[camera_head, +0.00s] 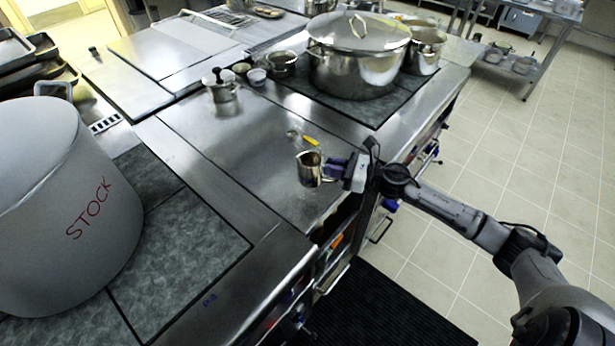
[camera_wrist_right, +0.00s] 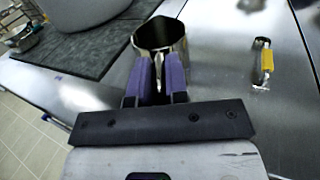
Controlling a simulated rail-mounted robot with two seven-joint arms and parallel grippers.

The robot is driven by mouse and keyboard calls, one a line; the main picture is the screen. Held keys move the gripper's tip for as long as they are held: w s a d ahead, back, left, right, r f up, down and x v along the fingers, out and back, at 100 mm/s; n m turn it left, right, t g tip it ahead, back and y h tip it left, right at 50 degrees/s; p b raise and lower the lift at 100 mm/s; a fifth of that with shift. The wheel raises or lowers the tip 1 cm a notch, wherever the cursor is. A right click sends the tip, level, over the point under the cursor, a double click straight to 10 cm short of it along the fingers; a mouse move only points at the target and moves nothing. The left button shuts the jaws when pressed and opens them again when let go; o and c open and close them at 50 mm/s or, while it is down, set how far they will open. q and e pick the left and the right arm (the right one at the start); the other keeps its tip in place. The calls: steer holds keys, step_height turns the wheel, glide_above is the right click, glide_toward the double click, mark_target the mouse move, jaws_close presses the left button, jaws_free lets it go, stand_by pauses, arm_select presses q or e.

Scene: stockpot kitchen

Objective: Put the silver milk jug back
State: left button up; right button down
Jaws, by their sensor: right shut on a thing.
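The silver milk jug (camera_head: 309,170) is at the right part of the steel counter in the head view, near the counter's front edge. My right gripper (camera_head: 335,168) reaches it from the right and is shut on its handle side. In the right wrist view the jug (camera_wrist_right: 160,36) stands upright between and beyond the purple fingers of the gripper (camera_wrist_right: 158,80), its open top showing. I cannot tell whether its base touches the counter. My left gripper is not in view.
A yellow-handled tool (camera_head: 311,141) lies just behind the jug; it also shows in the right wrist view (camera_wrist_right: 266,60). A large stockpot (camera_head: 60,200) marked STOCK stands at left. Bare steel (camera_head: 230,140) lies left of the jug.

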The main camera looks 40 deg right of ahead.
mark_target(311, 164)
steer(key=w+f, duration=0.1)
steer(key=w, duration=0.1)
steer(key=w+f, duration=0.2)
steer(key=w, duration=0.1)
steer(key=w+a+f+b, duration=0.1)
steer(key=w, duration=0.1)
steer(key=shift+w+f, duration=0.25)
steer(key=shift+w, duration=0.05)
steer(key=shift+f+b, duration=0.3)
steer(key=shift+f, duration=1.75)
steer(key=shift+d, duration=0.1)
steer(key=shift+f+b, duration=0.25)
steer(key=shift+b, duration=0.05)
steer(key=c, duration=1.1)
jaws_free()
steer(key=shift+r, duration=0.1)
